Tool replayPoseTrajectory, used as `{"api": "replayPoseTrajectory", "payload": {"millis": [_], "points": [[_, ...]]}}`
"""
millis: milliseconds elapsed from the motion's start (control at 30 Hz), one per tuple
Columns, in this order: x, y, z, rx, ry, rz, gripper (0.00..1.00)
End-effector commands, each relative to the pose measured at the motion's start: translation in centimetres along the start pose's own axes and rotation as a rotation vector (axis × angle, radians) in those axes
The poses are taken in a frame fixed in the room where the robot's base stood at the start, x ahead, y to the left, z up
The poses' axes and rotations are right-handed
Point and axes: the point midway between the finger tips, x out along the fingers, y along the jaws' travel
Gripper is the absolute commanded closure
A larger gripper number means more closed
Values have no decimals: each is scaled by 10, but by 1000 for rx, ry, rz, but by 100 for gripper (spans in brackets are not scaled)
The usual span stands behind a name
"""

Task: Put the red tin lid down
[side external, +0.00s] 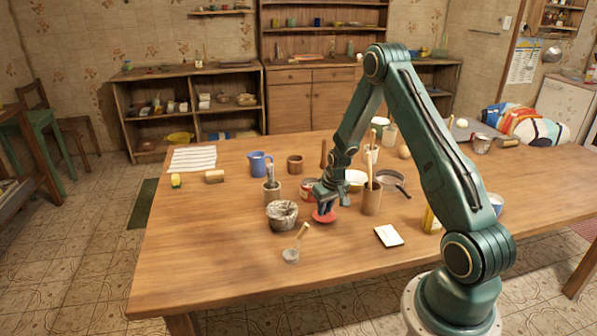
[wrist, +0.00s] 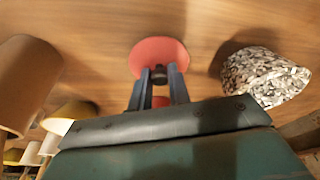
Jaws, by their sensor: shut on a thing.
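The red tin lid (side external: 324,216) is a flat red disc low over or on the wooden table, between a speckled pot and a brown cylinder. My gripper (side external: 325,205) points down above it and is shut on the lid's dark knob. In the wrist view the red lid (wrist: 158,56) lies beyond the fingertips, and the gripper (wrist: 160,76) has its two fingers either side of the black knob. I cannot tell whether the lid touches the table. A red and white tin (side external: 307,188) stands just behind, partly hidden by my gripper.
The speckled pot (side external: 282,214) stands close on the left; it shows on the right in the wrist view (wrist: 262,74). The brown cylinder (side external: 371,199) with a stick stands close on the right. The table's front left is clear.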

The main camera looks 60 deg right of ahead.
Motion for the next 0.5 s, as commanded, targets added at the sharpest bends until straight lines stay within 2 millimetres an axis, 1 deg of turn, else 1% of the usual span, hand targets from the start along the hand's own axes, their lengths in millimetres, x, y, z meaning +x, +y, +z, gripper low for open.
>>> {"api": "replayPoseTrajectory", "payload": {"millis": [100, 500], "points": [[7, 0, 2, 0, -1, 0, 96], [9, 0, 2, 0, 0, 0, 96]]}}
